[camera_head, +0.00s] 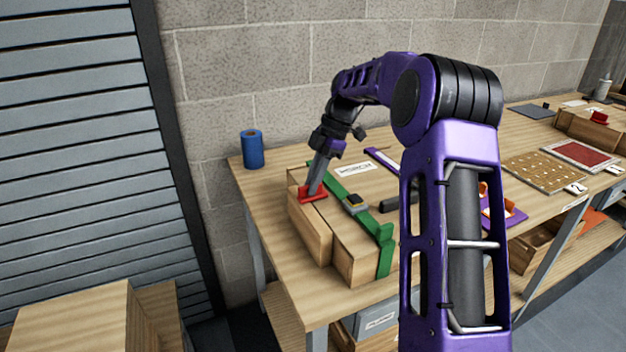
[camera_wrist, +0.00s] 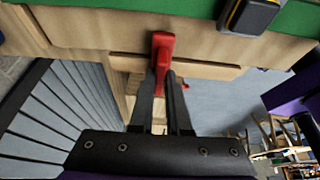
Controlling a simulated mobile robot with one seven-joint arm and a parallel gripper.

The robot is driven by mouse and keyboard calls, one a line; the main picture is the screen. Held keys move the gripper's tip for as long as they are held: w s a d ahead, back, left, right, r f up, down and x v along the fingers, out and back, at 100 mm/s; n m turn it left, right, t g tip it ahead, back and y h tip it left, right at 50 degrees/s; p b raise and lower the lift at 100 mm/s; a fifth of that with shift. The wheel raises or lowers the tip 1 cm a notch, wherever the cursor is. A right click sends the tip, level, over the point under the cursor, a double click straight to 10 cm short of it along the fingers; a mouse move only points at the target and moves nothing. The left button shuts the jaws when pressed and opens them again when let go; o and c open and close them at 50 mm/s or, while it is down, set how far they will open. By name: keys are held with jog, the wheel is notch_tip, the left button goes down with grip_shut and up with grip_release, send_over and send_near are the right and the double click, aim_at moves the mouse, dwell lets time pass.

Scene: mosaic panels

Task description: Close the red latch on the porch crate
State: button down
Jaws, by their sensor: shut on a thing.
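The red latch (camera_head: 313,194) is on the crate's left part. My gripper (camera_head: 317,187) reaches down to it from above. In the wrist view the red latch (camera_wrist: 161,46) sits between the tips of my gripper (camera_wrist: 165,80), which is shut on it. The wrist view also shows the crate's wood (camera_wrist: 95,28). The fingers partly hide the latch, and I cannot tell whether it is fully closed.
A blue roll (camera_head: 252,149) stands at the bench's back left corner. A dark handle-like object (camera_head: 398,205) lies right of the crate, partly behind my arm. Panels and a red-filled tray (camera_head: 579,155) lie farther right. A slatted shutter (camera_head: 75,150) is at left.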

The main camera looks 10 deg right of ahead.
jog(key=c, duration=0.9)
grip_release()
jog(key=p+v, duration=0.1)
jog(key=v, duration=1.6)
jog(key=shift+r+p, duration=0.2)
jog(key=shift+p, duration=0.15)
